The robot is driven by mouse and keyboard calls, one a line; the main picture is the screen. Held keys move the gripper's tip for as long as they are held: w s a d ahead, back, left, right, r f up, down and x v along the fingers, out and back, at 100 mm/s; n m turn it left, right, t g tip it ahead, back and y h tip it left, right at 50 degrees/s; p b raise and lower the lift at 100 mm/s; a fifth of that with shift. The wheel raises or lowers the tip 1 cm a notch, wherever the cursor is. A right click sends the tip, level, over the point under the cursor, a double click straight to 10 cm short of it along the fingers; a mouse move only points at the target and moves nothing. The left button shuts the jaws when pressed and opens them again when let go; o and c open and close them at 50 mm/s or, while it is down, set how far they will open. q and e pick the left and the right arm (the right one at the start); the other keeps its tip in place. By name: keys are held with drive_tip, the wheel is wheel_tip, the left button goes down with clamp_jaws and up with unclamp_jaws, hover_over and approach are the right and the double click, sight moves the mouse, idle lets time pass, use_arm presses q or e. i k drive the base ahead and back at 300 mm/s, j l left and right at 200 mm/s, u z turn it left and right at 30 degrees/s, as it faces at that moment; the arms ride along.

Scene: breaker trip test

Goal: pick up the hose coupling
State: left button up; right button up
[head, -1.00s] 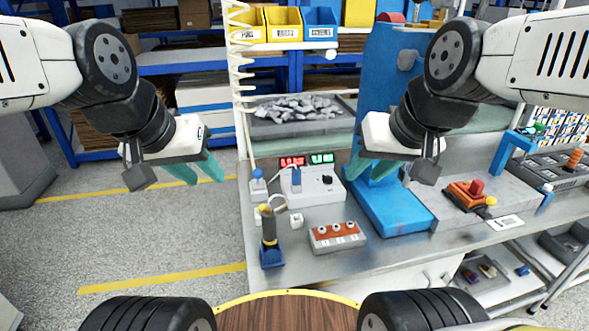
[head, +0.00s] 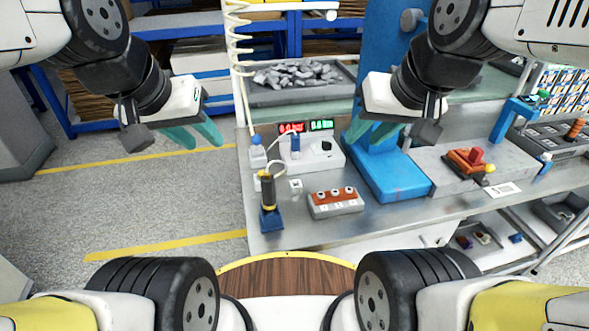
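A white coiled hose (head: 240,70) hangs down to the bench's left end. A blue-topped white fitting (head: 257,143) stands below its lower end. A blue connector (head: 295,143) on a thin white line sits at the front of a white box with red and green displays (head: 323,151). I cannot tell for sure which of these two is the hose coupling. My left gripper (head: 205,145) is open and empty, above the floor left of the bench. My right gripper (head: 364,147) is open and empty, in front of the blue stand and right of the display box.
A blue stand (head: 395,180) and an orange switch unit (head: 466,161) are to the right. A grey tray of rubble (head: 298,75) is behind.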

sight(296, 140)
drive_tip(key=l+u, duration=0.75)
